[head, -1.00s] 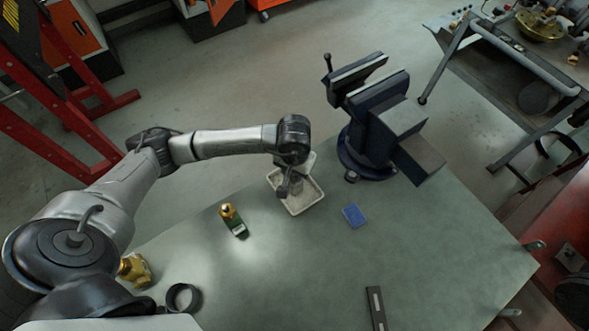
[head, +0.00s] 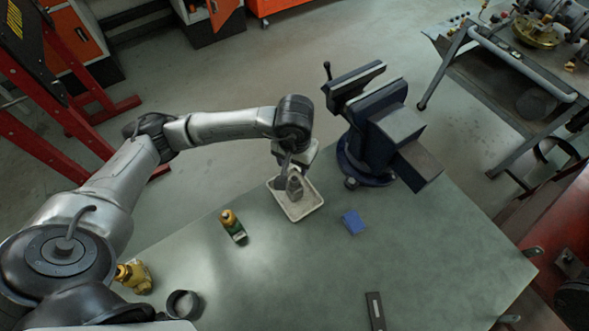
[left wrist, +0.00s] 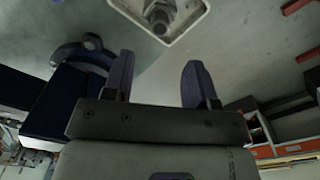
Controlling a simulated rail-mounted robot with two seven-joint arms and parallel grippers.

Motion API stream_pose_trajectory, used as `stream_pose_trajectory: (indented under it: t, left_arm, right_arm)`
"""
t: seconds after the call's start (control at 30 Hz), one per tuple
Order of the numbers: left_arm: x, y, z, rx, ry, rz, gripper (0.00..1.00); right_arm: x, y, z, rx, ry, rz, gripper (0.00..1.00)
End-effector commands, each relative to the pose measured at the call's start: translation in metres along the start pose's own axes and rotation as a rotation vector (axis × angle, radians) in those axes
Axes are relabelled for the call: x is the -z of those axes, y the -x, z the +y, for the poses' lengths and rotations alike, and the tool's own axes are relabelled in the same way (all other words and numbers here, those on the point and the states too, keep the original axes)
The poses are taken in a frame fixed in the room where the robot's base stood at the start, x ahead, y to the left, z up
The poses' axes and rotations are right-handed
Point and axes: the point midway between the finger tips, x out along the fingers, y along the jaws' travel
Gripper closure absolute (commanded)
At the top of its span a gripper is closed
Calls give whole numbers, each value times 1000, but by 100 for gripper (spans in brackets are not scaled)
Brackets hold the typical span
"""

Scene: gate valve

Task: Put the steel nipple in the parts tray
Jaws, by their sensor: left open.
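The parts tray (head: 314,207) is a small pale, shallow tray on the green bench, left of the vise. It also shows at the top of the left wrist view (left wrist: 190,16). A short dark grey cylinder, which looks like the steel nipple (left wrist: 160,19), sits inside the tray in the left wrist view. In the head view I cannot separate it clearly from the fingers. My left gripper (head: 288,184) is over the tray, with open, empty fingers in the left wrist view (left wrist: 158,76). My right gripper is not in view.
A blue bench vise (head: 375,135) stands close right of the tray. The middle front is clear.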

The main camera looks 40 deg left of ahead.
Motion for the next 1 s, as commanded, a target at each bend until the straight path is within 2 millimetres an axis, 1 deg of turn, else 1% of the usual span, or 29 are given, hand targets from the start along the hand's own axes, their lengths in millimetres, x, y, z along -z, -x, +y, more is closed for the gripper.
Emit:
stream_pose_trajectory:
  t: [0.03, 0.1, 0.2, 0.33, 0.5, 1.0]
  left_arm:
    - [1, 9, 0, -1, 0, 3, 48]
    - [0, 18, 0, 0, 0, 2, 48]
    - [1, 29, 0, -1, 0, 2, 48]
    - [0, 38, 0, 0, 0, 0, 48]
    - [0, 41, 0, 0, 0, 0, 48]
    - [0, 41, 0, -1, 1, -1, 48]
  right_arm:
    - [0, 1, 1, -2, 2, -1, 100]
    - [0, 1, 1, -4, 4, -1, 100]
    - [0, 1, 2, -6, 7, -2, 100]
    - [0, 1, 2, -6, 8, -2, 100]
    - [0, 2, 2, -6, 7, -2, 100]
    - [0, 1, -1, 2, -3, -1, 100]
